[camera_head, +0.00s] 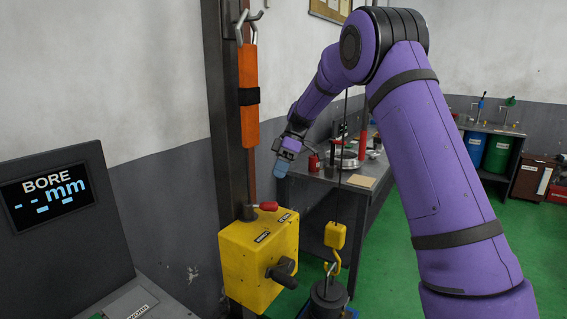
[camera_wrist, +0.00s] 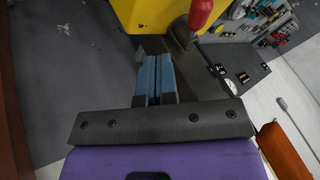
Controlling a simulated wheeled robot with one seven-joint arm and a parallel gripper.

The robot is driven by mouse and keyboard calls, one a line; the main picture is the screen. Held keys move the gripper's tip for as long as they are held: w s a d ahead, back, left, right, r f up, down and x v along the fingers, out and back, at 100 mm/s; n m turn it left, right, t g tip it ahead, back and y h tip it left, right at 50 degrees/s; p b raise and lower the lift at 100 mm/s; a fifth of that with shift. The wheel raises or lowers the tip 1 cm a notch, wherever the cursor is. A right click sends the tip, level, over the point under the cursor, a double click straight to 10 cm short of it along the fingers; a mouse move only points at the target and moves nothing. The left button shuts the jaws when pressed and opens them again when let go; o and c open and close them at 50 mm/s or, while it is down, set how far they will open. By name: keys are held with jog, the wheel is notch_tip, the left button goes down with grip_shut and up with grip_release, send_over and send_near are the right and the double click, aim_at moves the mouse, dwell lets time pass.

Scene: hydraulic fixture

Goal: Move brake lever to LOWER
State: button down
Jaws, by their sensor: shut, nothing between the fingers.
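The yellow winch box (camera_head: 248,262) is fixed to a dark post. The brake lever, with a red knob (camera_head: 268,206), sticks out at the top of the box; the red knob also shows in the wrist view (camera_wrist: 201,14). Two small labels on the box are too small to read surely. A black crank handle (camera_head: 284,272) is on the box's front. My gripper (camera_head: 280,170) is above and right of the lever, apart from it. In the wrist view its blue fingers (camera_wrist: 155,80) are shut together and empty, with the red knob beyond them to the right.
A grey workbench (camera_head: 330,188) with cans and tools stands behind my gripper. A yellow hook block (camera_head: 335,236) hangs on a cable right of the box, over a dark weight (camera_head: 328,298). A BORE display (camera_head: 50,197) stands at left.

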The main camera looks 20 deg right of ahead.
aim_at(261, 209)
jog(key=x, duration=0.5)
jog(key=shift+s, duration=0.1)
jog(key=shift+s+a, duration=0.2)
jog(key=shift+s, duration=0.35)
jog(key=shift+s+a, duration=0.2)
jog(key=shift+s, duration=0.35)
jog(key=shift+s+a+f, duration=0.15)
jog(key=shift+s+a, duration=0.15)
jog(key=shift+s, duration=0.3)
